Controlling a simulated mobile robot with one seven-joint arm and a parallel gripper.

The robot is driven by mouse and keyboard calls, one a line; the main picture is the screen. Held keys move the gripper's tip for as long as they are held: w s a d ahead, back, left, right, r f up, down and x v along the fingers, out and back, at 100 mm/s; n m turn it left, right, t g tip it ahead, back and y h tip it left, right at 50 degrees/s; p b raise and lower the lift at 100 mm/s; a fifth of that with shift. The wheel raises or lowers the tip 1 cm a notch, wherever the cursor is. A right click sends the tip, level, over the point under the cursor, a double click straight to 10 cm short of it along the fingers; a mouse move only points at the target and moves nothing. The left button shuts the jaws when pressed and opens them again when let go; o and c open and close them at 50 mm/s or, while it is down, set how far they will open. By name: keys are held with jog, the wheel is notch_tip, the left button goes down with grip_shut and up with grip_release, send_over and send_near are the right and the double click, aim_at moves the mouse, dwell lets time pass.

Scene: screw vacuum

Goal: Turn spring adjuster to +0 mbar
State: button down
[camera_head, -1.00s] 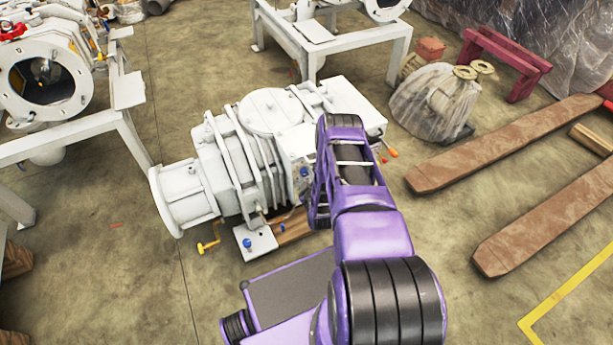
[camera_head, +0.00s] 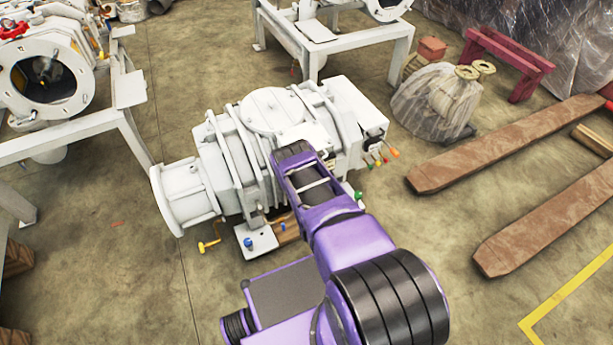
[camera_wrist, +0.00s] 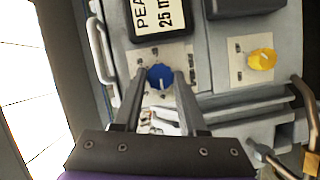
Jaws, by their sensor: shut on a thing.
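A blue knob (camera_wrist: 159,76) with a white pointer line sits on a light plate on the machine's panel in the wrist view. Small marks surround it, too small to read. My gripper (camera_wrist: 159,84) has one finger on each side of the knob and is shut on it. A yellow knob (camera_wrist: 262,59) sits on a separate plate to the right. I cannot tell which knob is the spring adjuster. In the head view my arm hides the gripper and the panel.
The white vacuum machine (camera_head: 270,110) stands on the floor in front of me. Several coloured handles show at its right end. Grey pipes and a brass part (camera_wrist: 312,162) are at the wrist view's lower right. Brown beams (camera_head: 500,145) lie on the floor at right.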

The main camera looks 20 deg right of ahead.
dwell(0.4)
jog(key=shift+c, duration=2.3)
grip_release()
jog(key=shift+s, duration=0.2)
